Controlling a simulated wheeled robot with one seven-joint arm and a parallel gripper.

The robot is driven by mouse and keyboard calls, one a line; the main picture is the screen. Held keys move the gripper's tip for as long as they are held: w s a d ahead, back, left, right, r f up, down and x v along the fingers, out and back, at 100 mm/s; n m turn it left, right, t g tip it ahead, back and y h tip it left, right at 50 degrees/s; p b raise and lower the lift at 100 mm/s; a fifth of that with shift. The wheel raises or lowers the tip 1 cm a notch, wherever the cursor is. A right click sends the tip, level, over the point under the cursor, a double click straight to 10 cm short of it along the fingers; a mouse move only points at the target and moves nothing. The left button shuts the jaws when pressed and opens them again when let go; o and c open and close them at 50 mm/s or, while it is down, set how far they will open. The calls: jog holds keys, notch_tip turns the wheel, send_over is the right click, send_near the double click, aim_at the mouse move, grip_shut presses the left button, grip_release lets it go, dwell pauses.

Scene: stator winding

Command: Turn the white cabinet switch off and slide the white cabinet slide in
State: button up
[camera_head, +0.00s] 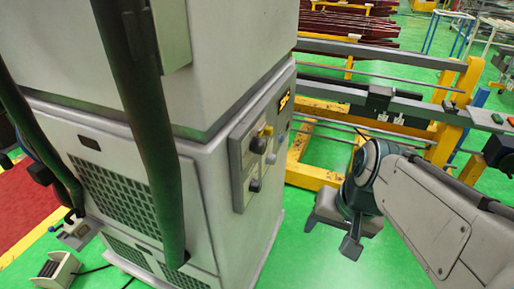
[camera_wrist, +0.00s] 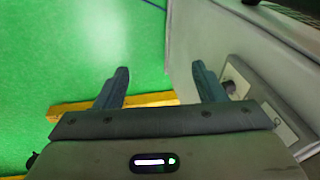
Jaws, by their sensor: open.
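The white cabinet (camera_head: 190,170) fills the left of the head view. I cannot clearly make out the slide. My gripper (camera_head: 331,236) is open and empty, right of the panel and apart from it. In the wrist view, my gripper's fingers (camera_wrist: 160,70) are spread, with the panel (camera_wrist: 285,125) and a knob (camera_wrist: 235,82) beside the right finger.
A thick dark hose (camera_head: 150,130) hangs in front of the cabinet. A yellow-framed rack (camera_head: 440,120) with metal rails stands behind my arm. A small box (camera_head: 55,270) sits at lower left beside a red mat (camera_head: 30,215). Green floor (camera_head: 310,265) is clear around my gripper.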

jog(key=w+a+f+m+g+y+b, duration=0.2)
jog(key=w+a+f+m+y, duration=0.1)
jog(key=m+y, duration=0.15)
jog(key=m+t+y+b, duration=0.55)
jog(key=m+y, duration=0.55)
jog(key=m, duration=0.4)
send_near(265, 147)
jog(key=shift+n+t, duration=0.25)
jog(key=x, duration=0.3)
jog(key=p+x, duration=0.1)
jog(key=x, duration=0.2)
jog(key=p+x, duration=0.1)
jog(key=x, duration=0.2)
jog(key=shift+s+a+r, duration=0.1)
jog(key=shift+s+a, duration=0.05)
jog(key=shift+a, duration=0.25)
jog(key=c, duration=1)
